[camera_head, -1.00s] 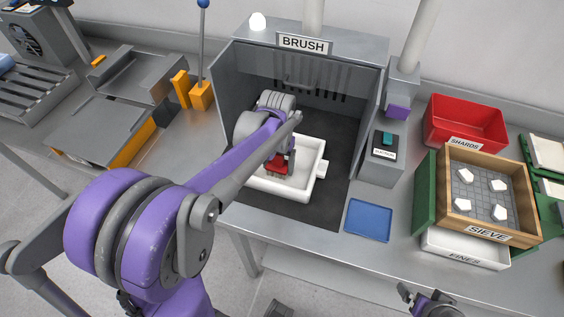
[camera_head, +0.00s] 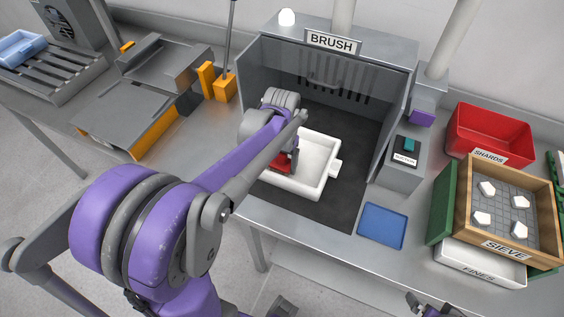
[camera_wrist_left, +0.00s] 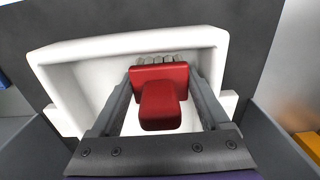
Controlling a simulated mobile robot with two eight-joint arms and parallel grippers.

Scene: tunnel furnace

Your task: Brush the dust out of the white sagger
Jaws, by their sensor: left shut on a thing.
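The white sagger (camera_head: 318,166) sits on the dark floor of the BRUSH booth, and its inside is pale. My left gripper (camera_head: 283,163) is shut on a red-handled brush (camera_head: 281,166) over the sagger's left part. In the left wrist view the red brush (camera_wrist_left: 160,95) sits between both fingers of my left gripper (camera_wrist_left: 160,92), with pale bristles at its far end. The white sagger (camera_wrist_left: 70,85) surrounds it there. I cannot make out dust or whether the bristles touch. My right gripper (camera_head: 422,305) shows only partly at the bottom edge.
Booth walls (camera_head: 395,125) stand left, right and behind. A blue mat (camera_head: 382,224) lies at the front right. A grey box with a teal button (camera_head: 408,145), red SHARDS bin (camera_head: 490,132) and wooden sieve (camera_head: 508,240) with white pieces stand further right.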

